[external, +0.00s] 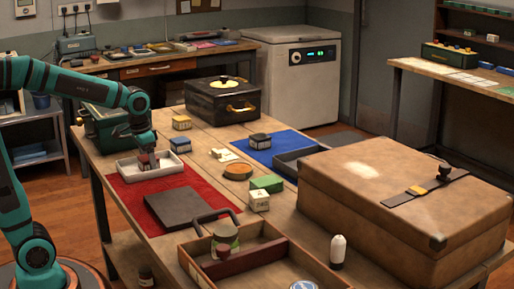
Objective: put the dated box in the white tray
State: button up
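The white tray (128,169) lies on the red mat at the left of the table. My gripper (147,160) points down over the right part of the tray. A small dark reddish shape with a pale patch shows at the fingertips, too small to tell whether it is held or is part of the gripper. Several small boxes stand on the table: a yellow-topped box (182,123), a dark-topped box (180,146), a dark box (260,141) on the blue mat and a white box (259,202). I cannot read a date on any of them.
A dark flat slab (175,212) lies on the red mat (123,197). A large brown case (400,205) fills the right side. A wooden divided tray (262,272) with a can stands in front. A black chest (222,102) stands at the back.

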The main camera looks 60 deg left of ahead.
aim_at(143, 158)
notch_tip(143, 158, up, 12)
jog(key=s, duration=0.1)
jog(key=shift+s, duration=0.4)
jog(key=shift+r, duration=0.1)
